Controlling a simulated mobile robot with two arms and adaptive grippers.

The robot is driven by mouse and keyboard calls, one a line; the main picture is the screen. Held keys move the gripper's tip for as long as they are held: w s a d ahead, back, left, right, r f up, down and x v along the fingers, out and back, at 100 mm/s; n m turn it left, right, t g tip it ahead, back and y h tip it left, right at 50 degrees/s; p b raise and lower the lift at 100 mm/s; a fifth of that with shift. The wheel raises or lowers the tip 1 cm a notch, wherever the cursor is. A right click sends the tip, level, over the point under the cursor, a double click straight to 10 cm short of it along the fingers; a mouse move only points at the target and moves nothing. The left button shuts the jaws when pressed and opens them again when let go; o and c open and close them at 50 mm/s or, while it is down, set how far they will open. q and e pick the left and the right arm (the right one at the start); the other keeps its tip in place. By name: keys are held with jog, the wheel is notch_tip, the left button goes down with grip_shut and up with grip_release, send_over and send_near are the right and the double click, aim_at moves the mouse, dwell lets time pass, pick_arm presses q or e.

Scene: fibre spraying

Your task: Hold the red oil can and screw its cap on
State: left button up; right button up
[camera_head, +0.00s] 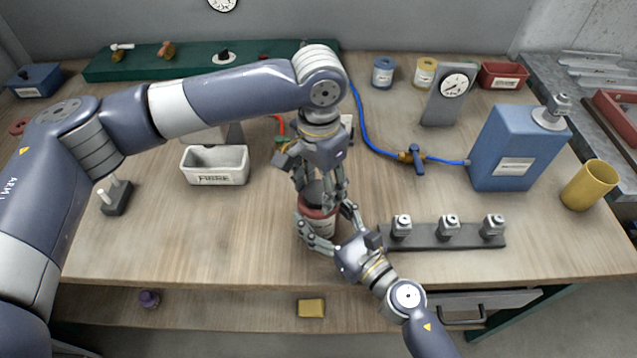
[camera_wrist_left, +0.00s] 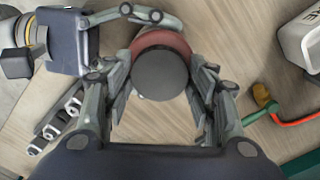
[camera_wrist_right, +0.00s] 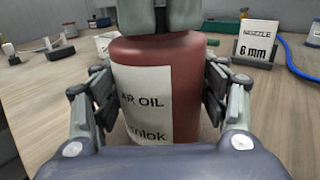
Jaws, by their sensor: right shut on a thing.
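The red oil can (camera_head: 318,213) stands upright near the front middle of the bench, its label facing my right wrist view (camera_wrist_right: 142,100). My right gripper (camera_head: 327,222) is shut around its body from the front right. My left gripper (camera_head: 320,190) points down over the can's top from above. In the left wrist view the dark grey round cap (camera_wrist_left: 160,76) sits over the can's red shoulder (camera_wrist_left: 160,40), between the left fingers. Those fingers stand apart beside the cap and look open. Whether the cap's thread is engaged is hidden.
A dark rack with several grey nozzles (camera_head: 449,241) lies just right of the can. A white fibre bin (camera_head: 214,178) is at left. A blue canister (camera_head: 520,150), yellow cup (camera_head: 589,185) and blue hose (camera_head: 363,128) are at right. The front left bench is clear.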

pick_arm(q)
jog(key=c, duration=0.5)
jog(key=shift+o, duration=0.2)
jog(key=o, duration=1.2)
jog(key=shift+o, duration=0.2)
notch_tip(320, 180, up, 12)
